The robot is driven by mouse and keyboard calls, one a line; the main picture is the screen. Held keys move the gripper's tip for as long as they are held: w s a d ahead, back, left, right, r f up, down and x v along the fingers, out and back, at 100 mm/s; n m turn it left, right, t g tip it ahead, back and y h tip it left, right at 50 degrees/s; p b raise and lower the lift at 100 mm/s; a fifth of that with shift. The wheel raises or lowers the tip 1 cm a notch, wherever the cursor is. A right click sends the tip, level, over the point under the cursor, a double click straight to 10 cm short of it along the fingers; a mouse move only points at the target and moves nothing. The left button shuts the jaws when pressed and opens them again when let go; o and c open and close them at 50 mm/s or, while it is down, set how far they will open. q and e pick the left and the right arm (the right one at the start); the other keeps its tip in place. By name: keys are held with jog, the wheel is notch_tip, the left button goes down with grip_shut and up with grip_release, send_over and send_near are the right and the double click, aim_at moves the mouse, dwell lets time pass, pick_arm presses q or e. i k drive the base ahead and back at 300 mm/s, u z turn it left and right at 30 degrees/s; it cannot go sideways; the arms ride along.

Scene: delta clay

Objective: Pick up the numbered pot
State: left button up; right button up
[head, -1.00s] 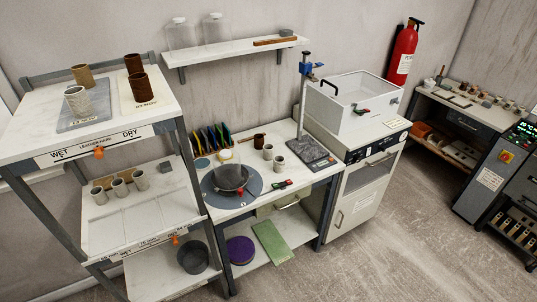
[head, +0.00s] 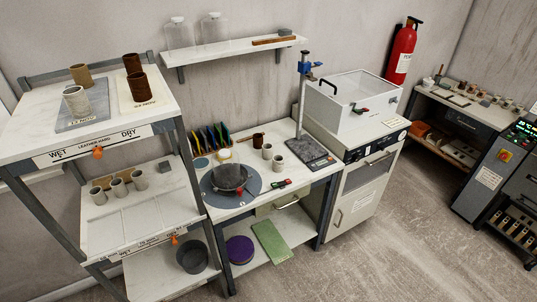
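No pot shows a number that I can read. On the rack's top shelf stand a tan pot (head: 81,75), a pale speckled grey pot (head: 76,100) and two dark brown pots, one behind (head: 132,63) and one in front (head: 138,83). Three small pots stand in a row on the middle shelf: left (head: 98,195), middle (head: 118,187) and right (head: 140,179). Two small pale pots, left (head: 267,151) and right (head: 278,162), and a brown handled pot (head: 257,140) stand on the workbench. Neither of my grippers is in view.
The rack (head: 190,170) stands left of the workbench (head: 240,203), which carries a dark round bowl (head: 229,177) on a blue-grey disc. A clear-sided box (head: 350,103) sits on a white cabinet. A fire extinguisher (head: 402,52) hangs behind. Open floor (head: 400,240) lies at the lower right.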

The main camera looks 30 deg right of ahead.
aim_at(267, 152)
jog(key=u, duration=0.3)
jog(key=k, duration=0.35)
jog(key=z, duration=1.2)
jog(key=i, duration=1.5)
jog(key=u, duration=0.75)
